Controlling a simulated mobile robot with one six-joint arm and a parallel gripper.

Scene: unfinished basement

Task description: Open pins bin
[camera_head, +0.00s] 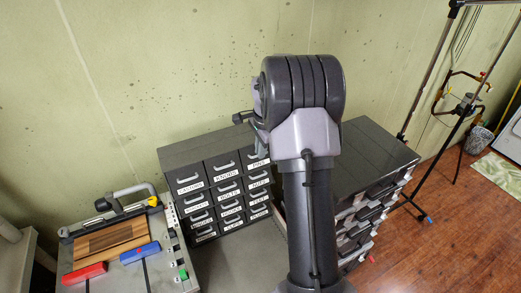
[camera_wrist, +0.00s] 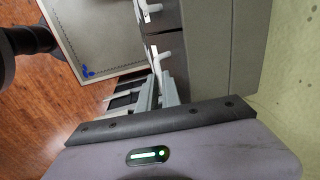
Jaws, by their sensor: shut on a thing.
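The small-drawer cabinet (camera_head: 195,150) is dark grey, with rows of labelled bins and pale handles. The pins bin (camera_head: 257,164) is at the top right of its front, its label partly visible beside my arm. My gripper (camera_head: 262,140) is at this bin, mostly hidden behind my wrist. In the wrist view my gripper's fingers (camera_wrist: 158,90) are close together against the cabinet front, shut on the bin's handle; the handle itself is largely hidden between them. Other pale handles (camera_wrist: 161,56) show beyond the fingers. I cannot tell whether the bin stands out from the cabinet.
A second dark drawer unit (camera_head: 375,155) stands to the right, with several drawers facing right. At left, a bench holds a wooden board (camera_head: 108,240), a red block (camera_head: 84,274) and a blue block (camera_head: 139,252). Grey surface (camera_head: 235,262) before the cabinet is clear.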

